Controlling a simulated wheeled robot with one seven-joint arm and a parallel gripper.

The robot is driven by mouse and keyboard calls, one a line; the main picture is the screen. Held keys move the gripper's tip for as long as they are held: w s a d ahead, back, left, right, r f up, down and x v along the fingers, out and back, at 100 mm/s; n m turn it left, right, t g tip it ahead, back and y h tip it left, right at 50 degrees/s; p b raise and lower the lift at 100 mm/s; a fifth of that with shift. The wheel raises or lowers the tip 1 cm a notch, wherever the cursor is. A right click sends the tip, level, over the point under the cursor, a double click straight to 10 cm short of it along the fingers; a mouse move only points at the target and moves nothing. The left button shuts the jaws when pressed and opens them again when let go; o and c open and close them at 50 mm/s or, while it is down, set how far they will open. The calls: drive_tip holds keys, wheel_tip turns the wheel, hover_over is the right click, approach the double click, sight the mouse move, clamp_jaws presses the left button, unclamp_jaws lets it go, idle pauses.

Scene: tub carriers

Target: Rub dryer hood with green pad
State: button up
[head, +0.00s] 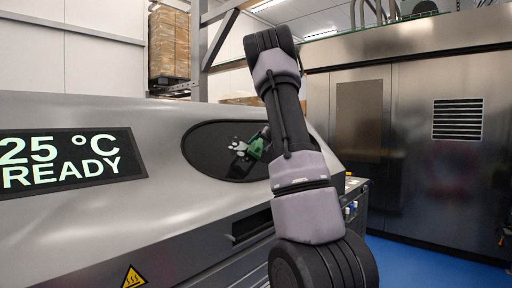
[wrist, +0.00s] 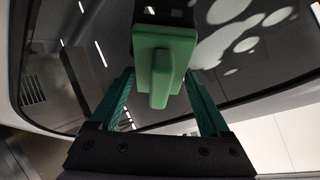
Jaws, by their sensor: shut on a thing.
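The dryer hood (head: 175,120) is a large grey metal cover with a dark oval window on its right part. White blotches (head: 238,147) mark the window, and they also show in the wrist view (wrist: 240,30). My gripper (head: 264,138) is at the right part of this window. In the wrist view my gripper (wrist: 163,100) is shut on the green pad (wrist: 165,50) by its raised grip. The pad lies close to the dark glass beside the blotches; I cannot tell whether it touches. In the head view the pad (head: 256,148) is partly hidden by my arm.
A display on the hood (head: 70,158) reads 25 °C READY, and a yellow warning sign (head: 133,278) is below it. A large metal cabinet (head: 410,150) stands at the right. Stacked boxes (head: 169,45) are behind. Blue floor (head: 415,265) is open at lower right.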

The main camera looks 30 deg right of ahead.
drive_tip(key=shift+w+a+r, duration=0.35)
drive_tip(key=shift+w+r, duration=0.25)
drive_tip(key=shift+r, duration=0.15)
drive_tip(key=shift+s+a, duration=0.8)
drive_tip(key=shift+a, duration=1.35)
drive_tip(key=shift+s+a, duration=0.8)
drive_tip(key=shift+a, duration=1.35)
drive_tip(key=shift+s+a, duration=0.8)
drive_tip(key=shift+a, duration=1.35)
drive_tip(key=shift+w+a+r, duration=0.25)
drive_tip(key=shift+w+r, duration=0.45)
drive_tip(key=shift+w+d+r, duration=0.1)
drive_tip(key=shift+w+d, duration=0.25)
drive_tip(key=shift+d, duration=0.8)
drive_tip(key=shift+w+d+f, duration=0.1)
drive_tip(key=shift+w+d, duration=0.3)
drive_tip(key=shift+d, duration=0.7)
drive_tip(key=shift+w+d+r, duration=0.1)
drive_tip(key=shift+w+d, duration=0.25)
drive_tip(key=shift+d, duration=0.8)
drive_tip(key=shift+w+d, duration=0.4)
drive_tip(key=shift+d, duration=0.7)
drive_tip(key=shift+w+d, duration=0.45)
drive_tip(key=shift+d, duration=0.6)
drive_tip(key=shift+w+d, duration=0.4)
drive_tip(key=shift+d, duration=0.7)
